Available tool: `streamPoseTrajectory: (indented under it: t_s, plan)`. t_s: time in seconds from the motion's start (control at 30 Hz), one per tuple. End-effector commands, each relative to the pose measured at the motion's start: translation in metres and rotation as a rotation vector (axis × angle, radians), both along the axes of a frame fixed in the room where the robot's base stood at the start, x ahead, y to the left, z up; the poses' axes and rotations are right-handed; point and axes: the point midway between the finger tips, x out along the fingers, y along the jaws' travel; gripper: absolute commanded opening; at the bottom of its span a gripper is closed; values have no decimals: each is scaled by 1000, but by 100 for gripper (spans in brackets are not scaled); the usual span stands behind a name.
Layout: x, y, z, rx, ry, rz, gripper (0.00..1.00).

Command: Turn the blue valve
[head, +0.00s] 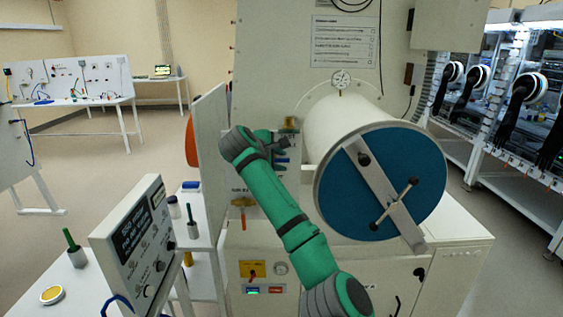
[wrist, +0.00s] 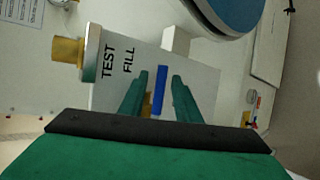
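The blue valve shows in the wrist view as a narrow blue handle (wrist: 158,92) in front of a pale panel lettered TEST and FILL. My gripper (wrist: 160,76) is open, with one green finger on each side of the blue handle and a small gap on both sides. I cannot tell whether the handle is fully between the fingertips in depth. In the head view my gripper (head: 288,150) is at the panel left of the big cylinder, and only a small blue patch (head: 282,160) shows beside it. The valve's body is mostly hidden there.
A brass fitting (wrist: 67,50) sits left of the lettering. The large chamber with a blue door (head: 375,205) and crossbar stands close to the right of my arm. A control box (head: 135,245) and a white side table (head: 85,285) stand at the left.

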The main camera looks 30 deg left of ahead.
Motion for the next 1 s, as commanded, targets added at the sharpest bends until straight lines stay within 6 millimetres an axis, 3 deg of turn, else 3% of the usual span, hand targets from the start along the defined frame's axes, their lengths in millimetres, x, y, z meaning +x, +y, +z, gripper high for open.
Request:
streamPoseTrajectory:
  t_s: [0.6, 1.0]
  plan:
    - [-80, -7, 48, 0, 0, -1, 30]
    - [-90, -8, 53, -1, 0, -2, 30]
